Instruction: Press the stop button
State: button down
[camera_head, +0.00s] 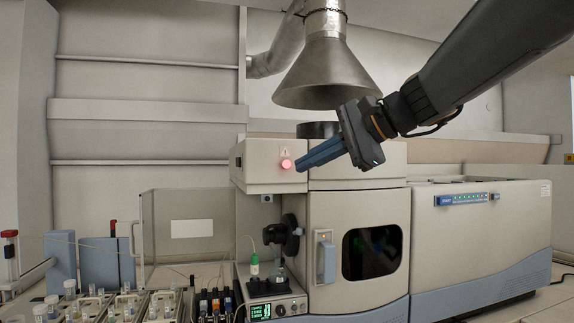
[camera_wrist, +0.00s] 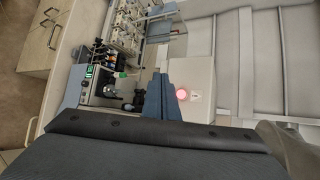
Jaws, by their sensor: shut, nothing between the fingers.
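The stop button (camera_head: 286,164) is a round, glowing pink-red button on the upper front panel of the beige spectrometer (camera_head: 270,178). In the wrist view the stop button (camera_wrist: 182,94) shows just right of the fingers. My gripper (camera_head: 300,165) is shut and empty, with blue fingers pointing left toward the button. In the head view the fingertips appear just right of the button's edge. I cannot tell whether they touch it. In the wrist view the closed fingers (camera_wrist: 158,80) extend upward beside the button.
A metal exhaust hood (camera_head: 325,72) hangs above the spectrometer. A door with a dark window (camera_head: 372,253) and a handle (camera_head: 326,258) is below the button. Sample racks with vials (camera_head: 100,305) and a small pump unit (camera_head: 274,307) stand at the lower left.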

jog(key=w+a+p, duration=0.1)
jog(key=w+a, duration=0.1)
jog(key=w, duration=0.5)
jog(key=shift+w, duration=0.35)
jog(key=shift+w+a, duration=0.15)
dwell(1.7)
jog(key=shift+w, duration=0.25)
jog(key=shift+w+a, duration=0.2)
jog(key=shift+w, duration=0.2)
dwell(0.8)
dwell(0.3)
jog(key=shift+s+d, duration=0.25)
jog(key=shift+s, duration=0.55)
jog(key=shift+s, duration=0.15)
jog(key=s, duration=0.2)
jog(key=s+d+b, duration=0.1)
jog(key=s, duration=0.1)
jog(key=shift+s+d, duration=0.2)
jog(key=shift+s, duration=0.1)
